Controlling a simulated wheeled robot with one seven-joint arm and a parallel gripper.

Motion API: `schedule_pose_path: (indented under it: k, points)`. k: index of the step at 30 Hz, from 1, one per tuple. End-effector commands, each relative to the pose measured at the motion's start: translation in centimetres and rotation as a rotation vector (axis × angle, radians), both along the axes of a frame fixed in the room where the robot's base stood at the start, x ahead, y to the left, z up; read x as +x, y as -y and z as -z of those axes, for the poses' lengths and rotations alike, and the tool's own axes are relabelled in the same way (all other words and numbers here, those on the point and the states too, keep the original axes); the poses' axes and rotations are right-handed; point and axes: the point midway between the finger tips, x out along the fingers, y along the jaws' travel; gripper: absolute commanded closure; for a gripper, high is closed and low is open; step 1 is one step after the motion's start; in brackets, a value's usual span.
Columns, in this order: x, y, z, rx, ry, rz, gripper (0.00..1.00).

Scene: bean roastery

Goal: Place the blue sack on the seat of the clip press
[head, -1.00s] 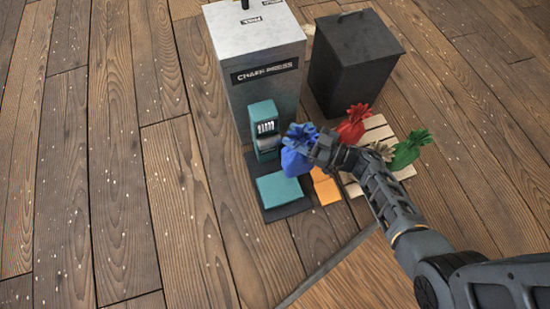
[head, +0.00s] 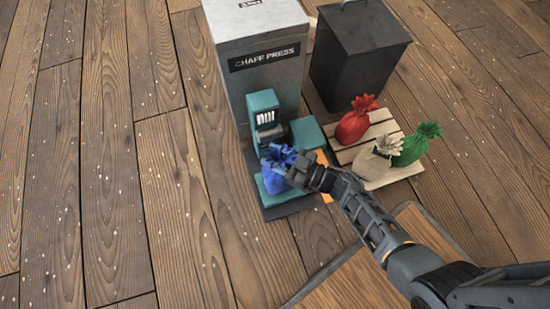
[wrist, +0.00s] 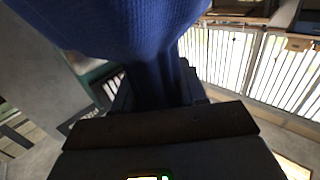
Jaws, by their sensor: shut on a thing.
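The blue sack (head: 273,180) is at the front of the teal clip press (head: 264,112), over its teal seat (head: 291,191). The sack hides most of the seat, and I cannot tell whether it touches it. My gripper (head: 298,168) is shut on the sack's neck from the right side. In the wrist view the sack (wrist: 130,25) fills the top middle as blue cloth, with its gathered neck running down to my gripper.
The grey chaff press (head: 262,65) stands behind the clip press, with a black bin (head: 358,60) to its right. A pale pallet (head: 400,173) carries a red sack (head: 355,122), a tan sack (head: 373,160) and a green sack (head: 415,147). A teal block (head: 308,135) sits beside the press.

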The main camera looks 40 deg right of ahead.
Motion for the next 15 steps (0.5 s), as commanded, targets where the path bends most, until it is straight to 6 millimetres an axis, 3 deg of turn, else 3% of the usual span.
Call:
schedule_pose_path:
  k: [14,15]
  points:
    - [0.12,0.03,0.79,0.0,0.004,-0.001,1.0]
    - [0.0,0.01,0.89,0.0,0.0,0.0,0.56]
